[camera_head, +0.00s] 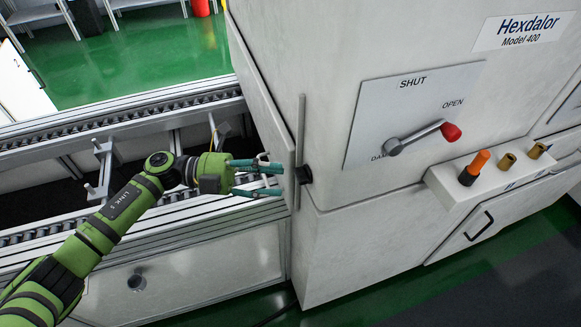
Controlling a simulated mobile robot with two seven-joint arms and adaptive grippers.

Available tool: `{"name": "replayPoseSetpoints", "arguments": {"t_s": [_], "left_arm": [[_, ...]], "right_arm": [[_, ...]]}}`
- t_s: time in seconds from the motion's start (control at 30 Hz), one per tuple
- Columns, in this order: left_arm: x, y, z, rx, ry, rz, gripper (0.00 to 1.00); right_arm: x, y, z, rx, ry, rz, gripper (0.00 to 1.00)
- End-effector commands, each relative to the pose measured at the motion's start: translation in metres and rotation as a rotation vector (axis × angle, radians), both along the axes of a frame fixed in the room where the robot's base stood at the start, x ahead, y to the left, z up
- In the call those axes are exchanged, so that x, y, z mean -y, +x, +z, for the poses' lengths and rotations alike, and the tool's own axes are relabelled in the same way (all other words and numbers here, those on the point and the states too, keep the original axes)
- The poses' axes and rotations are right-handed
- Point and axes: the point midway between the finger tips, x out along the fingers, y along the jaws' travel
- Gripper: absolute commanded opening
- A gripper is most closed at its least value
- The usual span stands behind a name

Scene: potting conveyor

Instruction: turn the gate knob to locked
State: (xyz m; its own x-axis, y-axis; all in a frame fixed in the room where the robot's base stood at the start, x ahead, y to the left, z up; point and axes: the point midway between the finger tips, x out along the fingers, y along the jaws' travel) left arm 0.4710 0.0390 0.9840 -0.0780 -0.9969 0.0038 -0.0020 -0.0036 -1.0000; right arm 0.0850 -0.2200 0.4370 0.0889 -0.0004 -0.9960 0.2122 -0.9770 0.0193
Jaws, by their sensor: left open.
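A small black knob (304,174) sits low on the front of the large white machine, beside the edge of its side panel (262,110). It is the likely gate knob; I can read no marks for its setting. My left gripper (279,181) is open, its teal fingers pointing right at the knob. The fingertips are just left of the knob, with the panel edge close by; I cannot tell whether they touch anything. Nothing shows between the fingers. My right gripper is not in view.
A lever with a red end (451,132) is on a plate (365,105) with SHUT and OPEN labels. A ledge (449,190) at right holds an orange-and-black handle (474,168) and brass pieces (507,162). A roller conveyor (110,122) runs behind my left arm.

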Motion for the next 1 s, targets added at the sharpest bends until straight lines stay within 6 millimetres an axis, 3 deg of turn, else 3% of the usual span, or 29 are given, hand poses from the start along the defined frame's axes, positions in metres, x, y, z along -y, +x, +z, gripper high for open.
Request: {"name": "replayPoseSetpoints", "arguments": {"t_s": [0.2,0.53,0.57,0.67,1.0], "left_arm": [[0.027,-0.002,0.003,0.0,-0.003,-0.001,0.46],[0.033,-0.003,0.0,0.0,-0.002,0.0,0.46],[0.033,-0.003,0.0,0.0,-0.002,0.0,0.42],[0.032,-0.003,0.001,0.0,-0.002,0.0,0.02],[0.032,-0.003,0.0,-0.01,-0.005,0.0,0.0]], "right_arm": [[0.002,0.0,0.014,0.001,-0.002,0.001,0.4],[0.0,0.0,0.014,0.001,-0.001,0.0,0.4],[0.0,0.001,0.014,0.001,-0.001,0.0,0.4],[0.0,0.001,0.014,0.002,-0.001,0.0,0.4],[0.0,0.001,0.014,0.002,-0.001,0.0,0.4]]}}
